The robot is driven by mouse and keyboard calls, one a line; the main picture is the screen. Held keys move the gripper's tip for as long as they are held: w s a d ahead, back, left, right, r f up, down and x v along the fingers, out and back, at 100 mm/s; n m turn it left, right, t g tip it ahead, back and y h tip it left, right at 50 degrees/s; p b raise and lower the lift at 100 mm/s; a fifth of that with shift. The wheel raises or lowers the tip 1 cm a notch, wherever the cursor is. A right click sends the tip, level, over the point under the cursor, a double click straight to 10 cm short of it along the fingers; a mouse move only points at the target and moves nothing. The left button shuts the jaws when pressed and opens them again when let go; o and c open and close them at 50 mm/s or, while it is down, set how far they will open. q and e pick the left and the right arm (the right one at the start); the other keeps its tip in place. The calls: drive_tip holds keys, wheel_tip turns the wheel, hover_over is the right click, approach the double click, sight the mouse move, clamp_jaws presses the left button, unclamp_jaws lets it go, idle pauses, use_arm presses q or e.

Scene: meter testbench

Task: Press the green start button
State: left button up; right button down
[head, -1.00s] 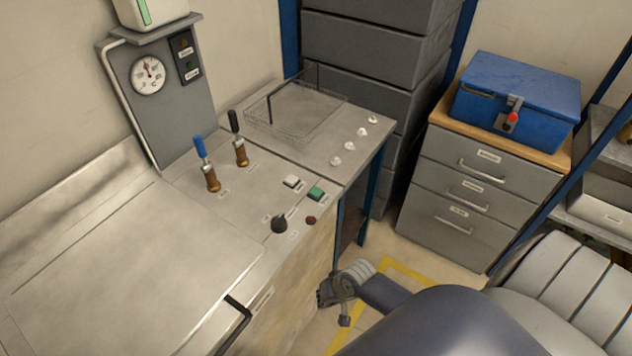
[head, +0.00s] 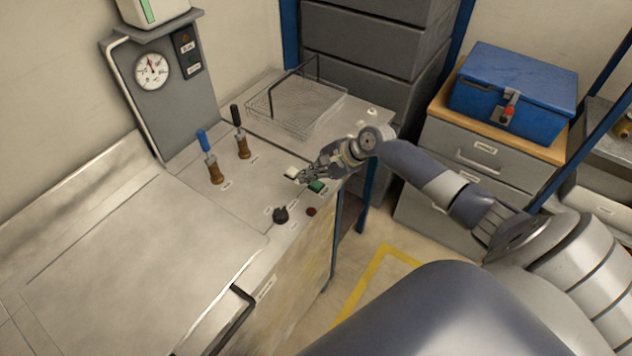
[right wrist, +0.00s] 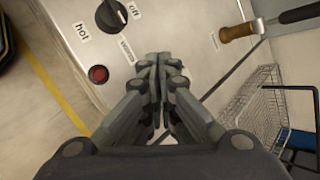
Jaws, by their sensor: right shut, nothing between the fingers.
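The green start button (head: 317,186) sits on the metal bench top near its front edge, beside a white button (head: 291,172). My right gripper (head: 303,178) is shut and empty. Its fingertips are over the bench, close to both buttons in the head view; I cannot tell whether they touch anything. In the right wrist view the shut fingers (right wrist: 158,62) point at the panel, and the green button is hidden there. My left gripper is not in view.
A black knob (head: 281,215) and a dark red button (head: 311,211) are in front of the gripper. Two levers with blue (head: 208,158) and black (head: 239,132) ends stand to the left. A wire basket (head: 297,105) is behind. A blue box (head: 514,92) stands on the drawers at right.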

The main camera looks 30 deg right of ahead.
drive_tip(key=w+d+r+m, duration=0.1)
drive_tip(key=w+d+r+m+t, duration=0.1)
drive_tip(key=d+r, duration=0.1)
drive_tip(key=shift+w+d+r+m, duration=0.3)
drive_tip(key=shift+w+m, duration=0.1)
drive_tip(key=b, duration=0.9)
hover_over(316, 185)
wheel_tip(316, 185, down, 7)
drive_tip(key=shift+a+r, duration=0.1)
drive_tip(key=shift+f, duration=1)
drive_tip(key=shift+f, duration=0.1)
drive_tip(key=shift+f, duration=0.25)
